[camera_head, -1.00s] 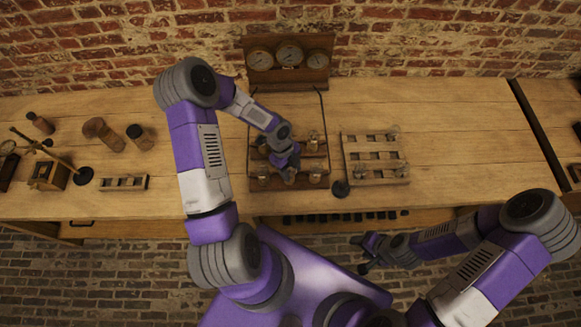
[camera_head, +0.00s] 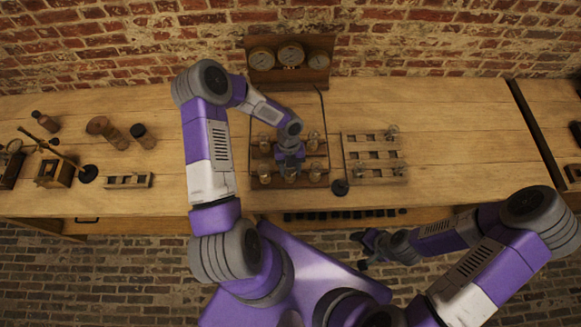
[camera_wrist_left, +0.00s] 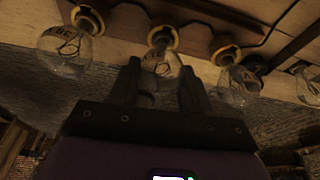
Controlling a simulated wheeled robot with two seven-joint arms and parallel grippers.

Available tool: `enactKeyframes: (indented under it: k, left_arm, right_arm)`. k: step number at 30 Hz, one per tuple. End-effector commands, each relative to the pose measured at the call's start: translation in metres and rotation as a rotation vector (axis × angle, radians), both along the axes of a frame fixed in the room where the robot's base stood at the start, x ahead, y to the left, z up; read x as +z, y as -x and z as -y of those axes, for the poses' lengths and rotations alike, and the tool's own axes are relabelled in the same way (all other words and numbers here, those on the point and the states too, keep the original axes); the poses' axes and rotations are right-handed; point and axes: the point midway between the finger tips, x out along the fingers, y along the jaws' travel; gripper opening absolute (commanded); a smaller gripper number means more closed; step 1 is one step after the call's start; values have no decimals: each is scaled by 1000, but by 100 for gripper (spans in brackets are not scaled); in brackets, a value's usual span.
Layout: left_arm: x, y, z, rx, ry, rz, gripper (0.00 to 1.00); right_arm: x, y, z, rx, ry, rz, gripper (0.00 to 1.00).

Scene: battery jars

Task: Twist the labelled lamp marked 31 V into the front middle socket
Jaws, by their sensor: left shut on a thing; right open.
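My left gripper (camera_head: 290,170) is shut on a clear glass lamp, over the front middle of the socket board (camera_head: 252,187). In the left wrist view the lamp (camera_wrist_left: 160,66) sits between the fingers (camera_wrist_left: 155,85), its base at a brass-ringed socket (camera_wrist_left: 163,37). Two more lamps stand in the back row. My right gripper (camera_head: 366,250) is open and empty, off the bench's front edge.
A wooden rack (camera_head: 346,160) to the right holds a few lamps and has empty slots. A dark round knob (camera_head: 340,187) lies between board and rack. A gauge panel (camera_head: 289,85) stands behind. Jars, a small block and instruments are at the left. The bench's right part is clear.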

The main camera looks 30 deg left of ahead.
Motion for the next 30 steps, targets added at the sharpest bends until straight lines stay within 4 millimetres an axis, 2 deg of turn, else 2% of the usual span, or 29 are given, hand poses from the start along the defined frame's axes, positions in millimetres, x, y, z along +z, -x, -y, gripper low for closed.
enactKeyframes:
  k: [5,15,24,30]
  left_arm:
    - [-1,1,-1,-193,0,-2,11]
    - [-1,1,-1,-238,1,-2,11]
    - [-1,2,-2,-648,0,-2,11]
    - [-2,2,-3,-689,0,-3,11]
  right_arm:
    - [1,0,0,0,0,0,56]
    - [1,0,0,0,0,0,56]
    - [3,0,0,0,0,0,56]
    - [3,0,0,0,0,0,56]
